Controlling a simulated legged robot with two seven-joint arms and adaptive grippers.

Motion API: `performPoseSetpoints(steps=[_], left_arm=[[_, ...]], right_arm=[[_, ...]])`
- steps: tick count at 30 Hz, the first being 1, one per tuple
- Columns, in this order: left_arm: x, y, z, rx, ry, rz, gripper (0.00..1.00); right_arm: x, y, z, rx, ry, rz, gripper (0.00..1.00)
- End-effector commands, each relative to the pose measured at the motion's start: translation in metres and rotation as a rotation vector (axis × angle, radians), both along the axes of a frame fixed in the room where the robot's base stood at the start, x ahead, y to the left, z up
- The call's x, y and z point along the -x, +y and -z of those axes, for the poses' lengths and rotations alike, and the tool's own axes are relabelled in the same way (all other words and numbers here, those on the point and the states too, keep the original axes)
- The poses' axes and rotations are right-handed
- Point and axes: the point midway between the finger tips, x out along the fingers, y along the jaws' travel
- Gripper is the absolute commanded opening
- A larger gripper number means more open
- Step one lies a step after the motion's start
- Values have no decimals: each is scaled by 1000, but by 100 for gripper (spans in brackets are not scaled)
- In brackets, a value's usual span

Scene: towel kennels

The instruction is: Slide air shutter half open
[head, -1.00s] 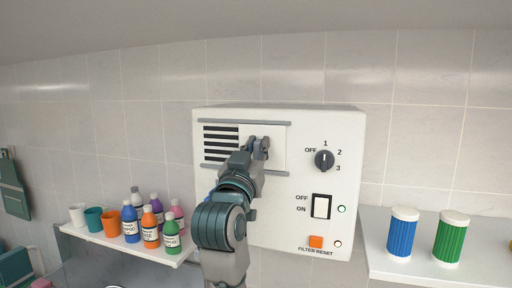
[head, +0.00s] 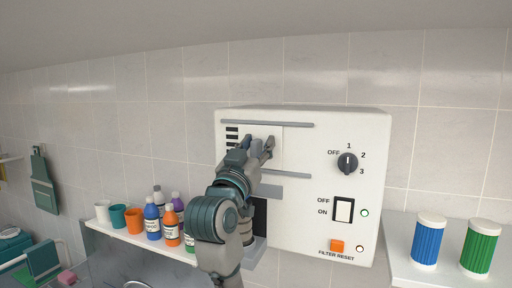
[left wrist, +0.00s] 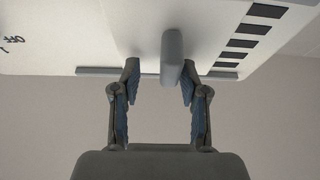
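The white box has a slotted vent (head: 232,130) at its upper left, with a white sliding shutter (head: 276,142) between two grey rails. The shutter covers most of the slots; a narrow strip of dark slots shows at its left. My left gripper (head: 262,143) is in front of the shutter and hides part of it. In the left wrist view the shutter's grey upright handle (left wrist: 172,58) stands between the two open fingers, close to the right finger, with a gap to the left one. The slots (left wrist: 240,35) show at right there. My right gripper is not in view.
The box has a dial (head: 347,162), a rocker switch (head: 343,210) and an orange button (head: 337,246) at right. A left shelf (head: 135,236) holds cups and bottles; a right shelf (head: 405,258) holds a blue canister (head: 428,240) and a green one (head: 479,248).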

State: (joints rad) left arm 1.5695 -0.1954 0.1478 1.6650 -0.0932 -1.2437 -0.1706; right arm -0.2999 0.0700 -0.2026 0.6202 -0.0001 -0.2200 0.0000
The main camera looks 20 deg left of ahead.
Motion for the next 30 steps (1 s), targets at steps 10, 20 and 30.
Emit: performPoseSetpoints(steps=[10, 20, 30], left_arm=[[17, 2, 9, 1, 1, -1, 44], [84, 2, 37, 0, -1, 0, 44], [109, 2, 48, 0, 3, 1, 44]], right_arm=[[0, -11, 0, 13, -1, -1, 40], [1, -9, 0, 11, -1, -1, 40], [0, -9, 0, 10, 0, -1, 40]])
